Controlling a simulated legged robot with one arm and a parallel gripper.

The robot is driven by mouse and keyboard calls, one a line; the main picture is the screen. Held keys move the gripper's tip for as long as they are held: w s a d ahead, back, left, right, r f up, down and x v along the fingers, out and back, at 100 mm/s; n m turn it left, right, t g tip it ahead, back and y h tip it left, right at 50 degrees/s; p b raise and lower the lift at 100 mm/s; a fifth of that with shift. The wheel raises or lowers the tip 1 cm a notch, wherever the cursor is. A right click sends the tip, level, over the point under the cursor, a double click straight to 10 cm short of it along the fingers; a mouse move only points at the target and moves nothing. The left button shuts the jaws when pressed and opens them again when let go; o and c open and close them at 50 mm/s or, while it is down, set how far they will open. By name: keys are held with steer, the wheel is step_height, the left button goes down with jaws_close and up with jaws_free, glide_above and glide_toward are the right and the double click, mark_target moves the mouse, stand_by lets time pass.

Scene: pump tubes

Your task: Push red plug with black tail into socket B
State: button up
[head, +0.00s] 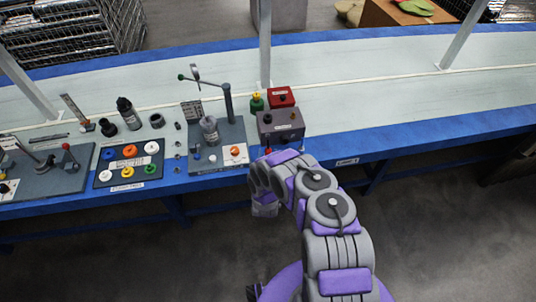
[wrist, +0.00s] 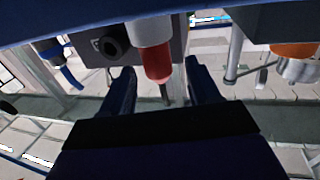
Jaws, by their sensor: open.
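The red plug (wrist: 157,65) sits at the end of a light grey cylinder (wrist: 151,31) in the wrist view. A thin black tail (wrist: 165,94) extends from its tip. My gripper (wrist: 161,78) is open, with one dark finger on each side of the plug; I cannot tell whether either finger touches it. In the head view a small red end (head: 268,151) shows at the front of the dark grey box (head: 281,126), just above my arm. The box face in the wrist view has a round black socket (wrist: 115,40); its letter is not clearly readable.
The white table is clear to the right.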

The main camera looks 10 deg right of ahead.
steer(key=x, duration=0.2)
steer(key=shift+w+d+b, duration=0.15)
steer(key=shift+w+b, duration=0.1)
steer(key=shift+b, duration=0.15)
steer(key=c, duration=1)
steer(key=shift+r, duration=0.1)
